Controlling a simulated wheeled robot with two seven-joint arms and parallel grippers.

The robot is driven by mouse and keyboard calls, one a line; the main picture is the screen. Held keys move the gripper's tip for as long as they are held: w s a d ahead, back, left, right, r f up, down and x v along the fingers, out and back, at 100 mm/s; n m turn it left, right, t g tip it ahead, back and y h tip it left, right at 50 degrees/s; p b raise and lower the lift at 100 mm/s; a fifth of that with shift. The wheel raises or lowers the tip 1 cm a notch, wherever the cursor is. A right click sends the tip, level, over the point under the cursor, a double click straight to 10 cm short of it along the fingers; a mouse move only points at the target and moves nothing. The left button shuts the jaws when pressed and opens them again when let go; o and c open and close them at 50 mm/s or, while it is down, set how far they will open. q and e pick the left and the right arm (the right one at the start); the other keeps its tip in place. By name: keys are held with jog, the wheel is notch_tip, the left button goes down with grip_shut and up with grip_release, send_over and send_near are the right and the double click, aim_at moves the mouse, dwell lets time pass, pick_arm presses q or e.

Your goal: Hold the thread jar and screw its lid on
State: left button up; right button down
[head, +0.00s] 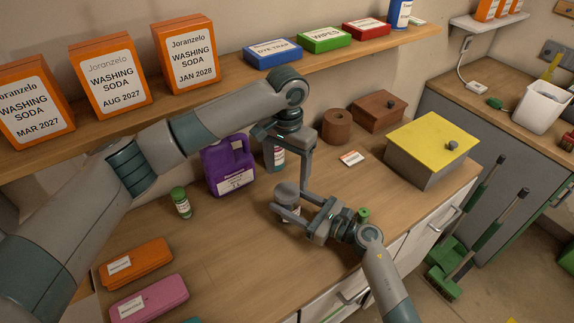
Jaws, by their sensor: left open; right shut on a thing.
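A small jar (291,215) stands between the fingers of my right gripper (294,206), low over the wooden counter. My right gripper is shut on it. A round grey lid (287,190) shows at the top of the jar; I cannot tell whether it is threaded on or only resting there. My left gripper (291,178) reaches down from above, open, with one long finger just right of the lid. Its other finger is hard to make out, and I cannot tell whether either touches the lid. The jar's body is mostly hidden by the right fingers.
A purple jug (228,165), a bottle (275,157) and a green-capped jar (181,203) stand behind and left. Orange (135,263) and pink (148,299) cases lie front left. A yellow-topped box (432,145) stands right. A shelf (235,84) with boxes runs above. The middle counter is clear.

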aim_at(287, 190)
pick_arm(q)
jog(key=shift+f, duration=2.8)
jog(key=c, duration=1.2)
jog(key=o, duration=1.2)
jog(key=shift+o, duration=0.2)
jog(key=shift+r, duration=0.15)
notch_tip(287, 190, up, 12)
